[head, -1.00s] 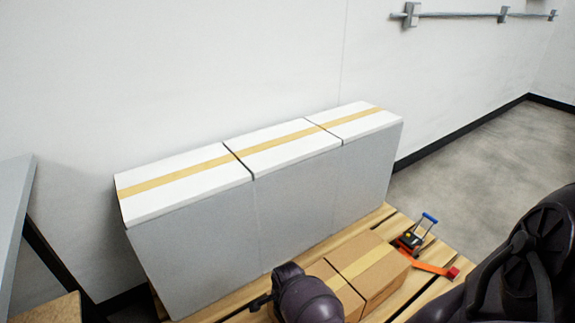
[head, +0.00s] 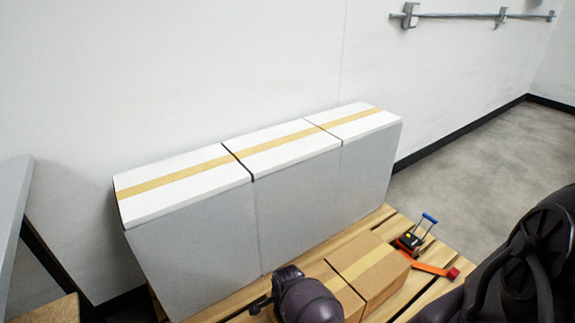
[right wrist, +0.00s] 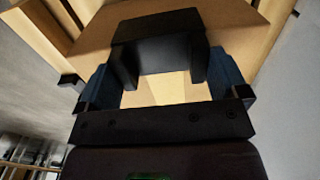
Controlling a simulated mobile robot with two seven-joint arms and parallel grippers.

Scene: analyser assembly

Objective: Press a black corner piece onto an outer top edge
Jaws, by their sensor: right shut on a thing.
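In the right wrist view a black corner piece (right wrist: 158,50) sits between the blue-padded fingers of my right gripper (right wrist: 163,72), which is shut on it. The piece looks like a bracket with two legs pointing back towards the palm. Cardboard with a pale tape strip lies behind it; I cannot tell the gap. Three white-topped grey boxes stand in a row on the pallet in the head view: left (head: 190,245), middle (head: 300,205) and right (head: 370,170). Their outer top edges show no black piece. My left gripper is not in view.
Brown cardboard boxes (head: 385,280) lie on the wooden pallet (head: 445,262) before the row. A ratchet strap with blue handle (head: 412,241) lies to their right. The wall is close behind the row. A grey panel (head: 12,215) stands at far left. Floor at right is clear.

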